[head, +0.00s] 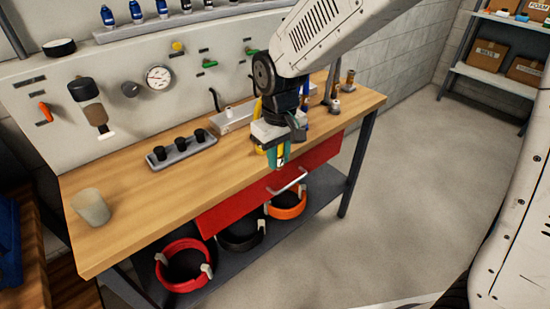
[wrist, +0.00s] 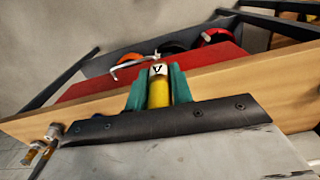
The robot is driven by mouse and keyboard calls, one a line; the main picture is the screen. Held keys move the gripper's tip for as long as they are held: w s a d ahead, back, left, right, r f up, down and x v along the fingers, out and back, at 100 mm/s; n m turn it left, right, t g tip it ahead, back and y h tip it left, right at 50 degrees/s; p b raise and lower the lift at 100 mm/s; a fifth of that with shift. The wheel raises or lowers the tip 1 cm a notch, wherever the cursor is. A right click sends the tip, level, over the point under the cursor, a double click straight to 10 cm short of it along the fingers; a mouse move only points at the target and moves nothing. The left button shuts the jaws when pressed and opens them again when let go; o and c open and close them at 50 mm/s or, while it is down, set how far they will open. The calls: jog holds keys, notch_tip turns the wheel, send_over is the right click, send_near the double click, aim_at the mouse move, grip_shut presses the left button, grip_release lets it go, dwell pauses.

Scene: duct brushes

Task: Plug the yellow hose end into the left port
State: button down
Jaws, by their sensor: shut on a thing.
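My gripper (head: 279,160) has teal fingers and is above the front edge of the wooden bench, over the red drawer. In the wrist view my gripper (wrist: 158,90) is shut on the yellow hose end (wrist: 158,94), which has a pale band with a dark mark at its tip. Some of the yellow hose (head: 257,110) shows beside my arm in the head view. A grey metal block (head: 228,122) with a pale fitting on top lies behind and left of the gripper. My arm hides part of it, and I cannot tell which port is the left one.
A grey rack (head: 183,153) with black cups and a translucent cup (head: 91,207) stand on the bench to the left. Metal fittings (head: 335,105) stand at the right end. The red drawer (head: 272,185) has a protruding handle. Coiled hoses (head: 182,265) lie on the lower shelf.

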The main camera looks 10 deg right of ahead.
jog(key=w+d+f+m, duration=0.3)
jog(key=w+d+f, duration=0.1)
jog(key=d+f, duration=0.5)
jog(key=w+d+f+m, duration=0.3)
jog(key=w+d+f, duration=0.2)
jog(key=d+f, duration=0.4)
jog(key=d, duration=0.2)
jog(key=shift+w+d, duration=0.25)
jog(key=shift+d, duration=0.05)
